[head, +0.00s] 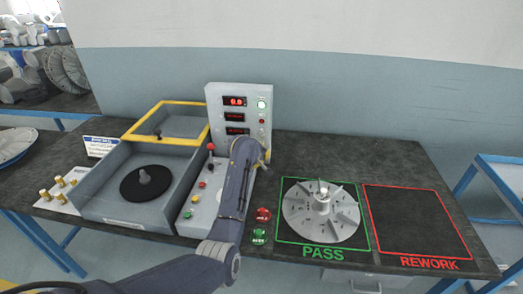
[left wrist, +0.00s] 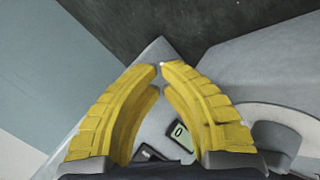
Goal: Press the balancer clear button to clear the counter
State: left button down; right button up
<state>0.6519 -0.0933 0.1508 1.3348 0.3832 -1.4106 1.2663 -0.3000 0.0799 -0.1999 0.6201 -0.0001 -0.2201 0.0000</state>
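The balancer's upright grey panel (head: 214,100) stands at the back of the bench, with several red digital displays. A lit green button (head: 262,104) is at its upper right, and a red one (head: 262,121) is below. Labels are too small to tell which button is the clear one. My left gripper (head: 265,158) is by the panel's lower right, its arm hiding part of the control box. In the left wrist view its yellow fingers (left wrist: 160,66) have their tips almost together with nothing held, over a grey corner. A display reading 0 shows between them. My right gripper is not in view.
The balancer tub with a black disc (head: 145,183) and a yellow-framed lid (head: 165,122) is on the left. A finned rotor (head: 321,209) sits in the green PASS square. The red REWORK square (head: 415,222) is empty. Red (head: 263,214) and green (head: 259,236) buttons are near the front edge.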

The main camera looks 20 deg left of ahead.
pick_arm(q)
jog(key=shift+s+d, duration=0.15)
jog(key=shift+s, duration=1.1)
jog(key=shift+s+d, duration=0.15)
jog(key=shift+s, duration=1.05)
